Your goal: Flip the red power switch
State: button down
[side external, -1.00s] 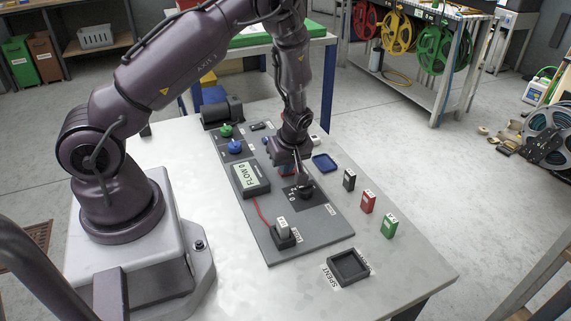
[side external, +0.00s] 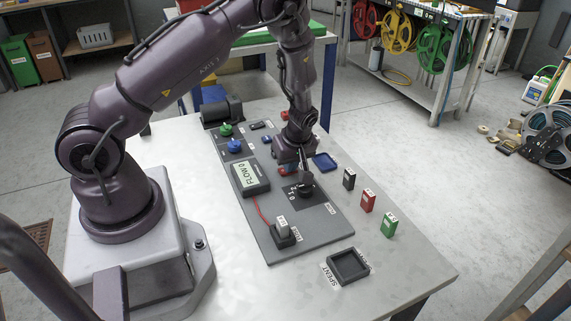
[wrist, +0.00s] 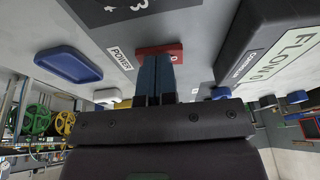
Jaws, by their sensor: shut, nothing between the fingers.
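The red power switch (wrist: 175,48) shows in the wrist view beside a POWER label, with an O mark on its visible end. My gripper (wrist: 157,58) is shut and empty, its blue fingertips at the switch and covering part of it. I cannot tell whether they press on it. In the side view my gripper (side external: 290,167) is low over the middle of the grey panel (side external: 312,240), and a bit of the red switch (side external: 283,171) shows beside the fingers. Which way the switch is tipped is not clear.
A black dial (side external: 304,190) stands close in front of my gripper. A display (side external: 250,179) reading FLOW 0 is to its left, a blue tray (side external: 325,162) to its right. Black (side external: 349,179), red (side external: 368,201) and green (side external: 389,225) blocks stand along the table's right side.

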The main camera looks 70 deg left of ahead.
jog(key=shift+w, duration=0.1)
jog(key=shift+w+r, duration=0.1)
jog(key=shift+r, duration=0.5)
jog(key=v, duration=1.2)
jog(key=shift+a+r, duration=0.3)
jog(key=shift+r, duration=0.2)
jog(key=shift+w, duration=0.1)
jog(key=shift+s+r, duration=0.25)
jog(key=shift+s, duration=0.45)
jog(key=shift+a+f, duration=0.1)
